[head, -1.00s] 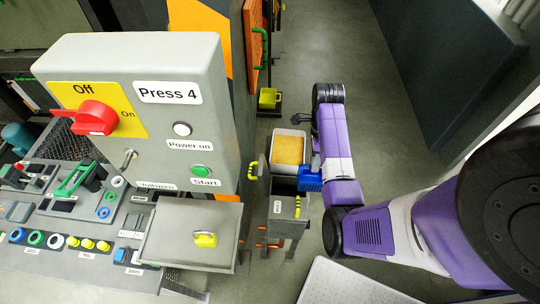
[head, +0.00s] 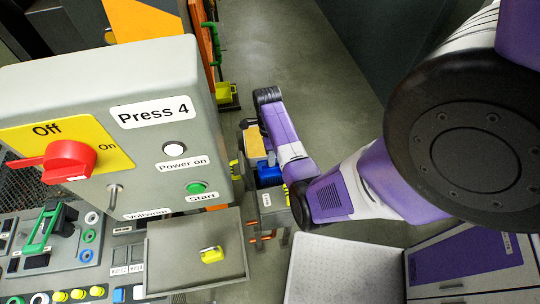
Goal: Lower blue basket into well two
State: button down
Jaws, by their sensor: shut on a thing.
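The blue basket (head: 269,175) is small in the head view, just left of my purple arm. My gripper (head: 272,162) is at its upper side and shut on it; the fingers are small and mostly hidden by the arm. The basket is over the grey stand with wells (head: 268,200). One well with yellow-orange contents (head: 254,147) shows just behind the basket, partly covered by my arm. The nearer part of the stand has a white label. I cannot tell how deep the basket sits, or whether it touches a rim.
A large grey Press 4 control box (head: 120,120) stands close on the left, with a red switch (head: 68,162). A grey tray with a yellow handle (head: 195,248) juts out below it. A pale flat surface (head: 345,270) is at the bottom. The floor (head: 290,50) behind is clear.

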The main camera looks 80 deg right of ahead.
aim_at(271, 174)
notch_tip(271, 174, down, 8)
jog(key=b, duration=0.7)
jog(key=shift+f+b, duration=1.3)
jog(key=shift+f, duration=1.7)
jog(key=c, duration=0.9)
grip_release()
jog(key=shift+c, duration=0.2)
notch_tip(271, 174, up, 10)
jog(key=p, duration=1)
